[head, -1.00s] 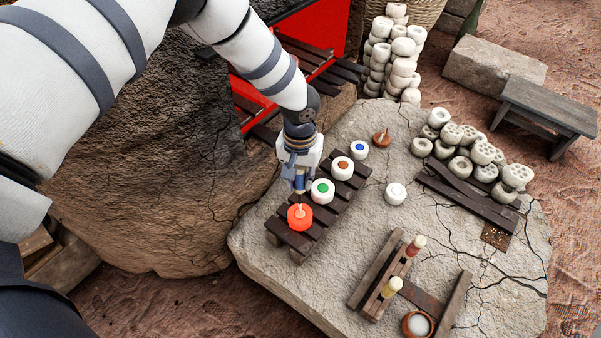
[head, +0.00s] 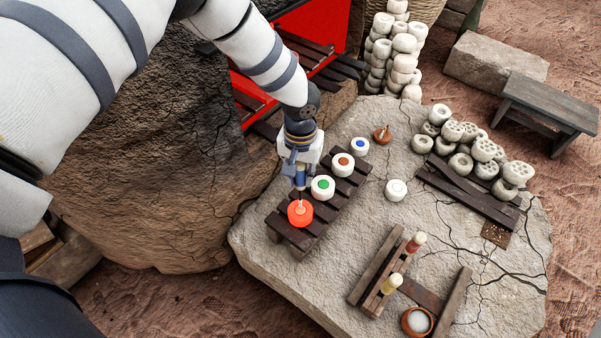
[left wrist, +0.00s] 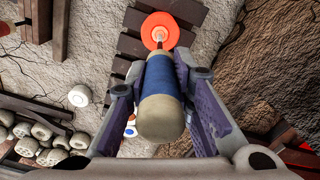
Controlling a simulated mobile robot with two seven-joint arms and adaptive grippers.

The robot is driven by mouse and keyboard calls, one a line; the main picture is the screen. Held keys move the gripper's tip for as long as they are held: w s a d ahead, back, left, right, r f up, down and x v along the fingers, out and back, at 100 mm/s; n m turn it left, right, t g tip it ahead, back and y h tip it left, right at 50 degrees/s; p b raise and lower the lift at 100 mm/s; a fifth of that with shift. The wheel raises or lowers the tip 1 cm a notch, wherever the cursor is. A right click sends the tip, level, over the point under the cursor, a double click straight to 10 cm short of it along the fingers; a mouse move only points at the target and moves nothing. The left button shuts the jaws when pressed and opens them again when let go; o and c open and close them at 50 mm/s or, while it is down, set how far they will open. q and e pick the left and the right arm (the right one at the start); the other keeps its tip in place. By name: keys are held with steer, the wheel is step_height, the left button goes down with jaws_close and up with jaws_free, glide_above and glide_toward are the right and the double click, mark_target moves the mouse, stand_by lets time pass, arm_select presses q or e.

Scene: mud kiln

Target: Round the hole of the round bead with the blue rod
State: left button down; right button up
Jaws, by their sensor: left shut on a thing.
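My left gripper (head: 301,182) is shut on the blue rod (left wrist: 160,78), a pale-ended rod with a blue band. The rod points down at a glowing orange-red round bead (head: 292,215) on the near end of the dark slatted rack. The bead also shows at the top of the left wrist view (left wrist: 150,22), with the rod's thin tip at its pale centre. How deep the tip sits in the hole cannot be told. My right gripper is not in view.
White beads with green (head: 323,188), brown (head: 343,164) and blue (head: 360,146) centres stand behind the glowing one. A plain white bead (head: 396,190) sits apart. A wooden stand (head: 372,270) holds red-topped and yellow-topped rods. Bead piles (head: 470,145) lie at right.

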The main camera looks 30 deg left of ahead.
arm_select(q)
steer(key=shift+f+b, duration=0.6)
steer(key=shift+f, duration=0.85)
steer(key=shift+w, duration=0.3)
stand_by(0.7)
steer(key=shift+a, duration=0.2)
stand_by(0.6)
steer(key=shift+s+a+p, duration=0.2)
steer(key=shift+s+p, duration=0.2)
steer(key=shift+p, duration=0.25)
steer(key=shift+s+d, duration=0.2)
stand_by(0.3)
